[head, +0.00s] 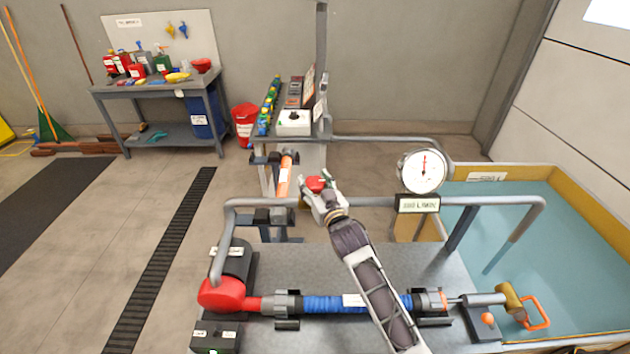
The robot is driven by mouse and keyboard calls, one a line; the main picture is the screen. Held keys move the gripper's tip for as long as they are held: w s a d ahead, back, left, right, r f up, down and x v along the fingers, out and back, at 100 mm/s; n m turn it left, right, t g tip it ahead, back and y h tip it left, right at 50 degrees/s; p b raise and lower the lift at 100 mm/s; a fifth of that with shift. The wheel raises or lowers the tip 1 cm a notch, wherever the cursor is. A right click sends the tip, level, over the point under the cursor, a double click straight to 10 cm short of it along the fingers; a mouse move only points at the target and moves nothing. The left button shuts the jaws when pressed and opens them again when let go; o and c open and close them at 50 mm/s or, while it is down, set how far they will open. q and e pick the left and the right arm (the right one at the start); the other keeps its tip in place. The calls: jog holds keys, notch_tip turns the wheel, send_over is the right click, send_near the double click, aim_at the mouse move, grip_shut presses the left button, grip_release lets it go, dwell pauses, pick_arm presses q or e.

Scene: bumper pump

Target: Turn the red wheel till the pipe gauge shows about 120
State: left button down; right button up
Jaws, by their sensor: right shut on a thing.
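The red wheel (316,184) shows as a small red patch at the tip of my right gripper (318,193), in the middle of the head view. The gripper is shut on it and hides most of it. My right arm reaches up to it from the bottom right. The round white pipe gauge (423,170) stands right of the gripper on the grey pipe. Its red needle points about straight up; the scale numbers are too small to read. My left gripper is out of view.
The grey bench (300,265) carries a red pump part (222,294) and a blue hose section (327,304). A water tank (575,215) with a yellow rim is at right. A control stand (292,122) is behind the pipe. A tool table (155,85) stands back left.

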jog(key=shift+a+r+n+g+y+p, duration=0.1)
jog(key=shift+r+n+g+y+p, duration=0.15)
jog(key=shift+n+y+p, duration=0.35)
jog(key=shift+g+y+p, duration=0.25)
jog(key=shift+y+p, duration=0.1)
jog(key=shift+y, duration=0.25)
jog(key=shift+f+n+g+y+p, duration=0.1)
jog(key=shift+n+g+y+p, duration=0.3)
jog(key=shift+n+y, duration=0.15)
jog(key=o, duration=1)
jog(key=shift+f, duration=0.1)
jog(key=shift+s, duration=0.1)
